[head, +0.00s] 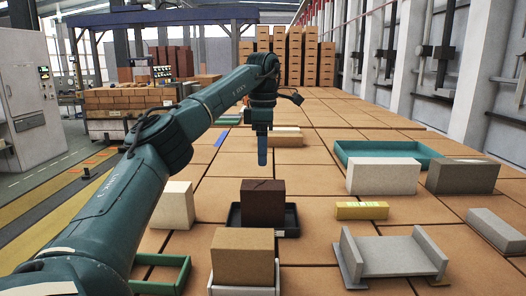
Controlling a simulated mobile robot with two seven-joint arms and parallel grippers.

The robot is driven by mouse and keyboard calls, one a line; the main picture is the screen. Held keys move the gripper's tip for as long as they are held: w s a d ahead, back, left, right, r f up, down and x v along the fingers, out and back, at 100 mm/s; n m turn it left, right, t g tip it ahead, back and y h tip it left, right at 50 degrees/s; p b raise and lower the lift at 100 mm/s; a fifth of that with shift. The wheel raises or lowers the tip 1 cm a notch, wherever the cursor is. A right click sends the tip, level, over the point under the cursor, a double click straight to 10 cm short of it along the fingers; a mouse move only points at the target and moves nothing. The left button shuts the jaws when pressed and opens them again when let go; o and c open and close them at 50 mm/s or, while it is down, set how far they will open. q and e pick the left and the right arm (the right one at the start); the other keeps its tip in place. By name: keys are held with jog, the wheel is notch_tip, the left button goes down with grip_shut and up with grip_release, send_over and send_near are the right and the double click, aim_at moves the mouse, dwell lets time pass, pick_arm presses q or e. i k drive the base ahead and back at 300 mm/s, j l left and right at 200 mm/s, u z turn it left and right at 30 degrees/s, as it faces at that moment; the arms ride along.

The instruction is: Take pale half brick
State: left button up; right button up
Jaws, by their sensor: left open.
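A short pale cream block (173,206), the piece that looks most like a pale half brick, stands on the tan surface just right of my left arm, which may hide part of it. A wider pale brick (383,177) stands at the right. A low pale brick (287,138) lies farther back. My left gripper (262,161) is open and empty, pointing down over the middle of the surface. It is beyond and right of the short pale block, in front of the low pale brick in the picture. My right gripper is not in view.
A dark brown brick (263,203) sits in a black tray (291,221). A tan block (242,257), green tray (158,287), grey channel holder (393,261), yellow piece (362,211), grey-brown brick (463,176) and teal tray (397,149) stand around. Open surface lies mid-table.

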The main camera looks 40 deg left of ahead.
aim_at(175, 209)
jog(key=k+l, duration=0.75)
jog(key=l, duration=0.25)
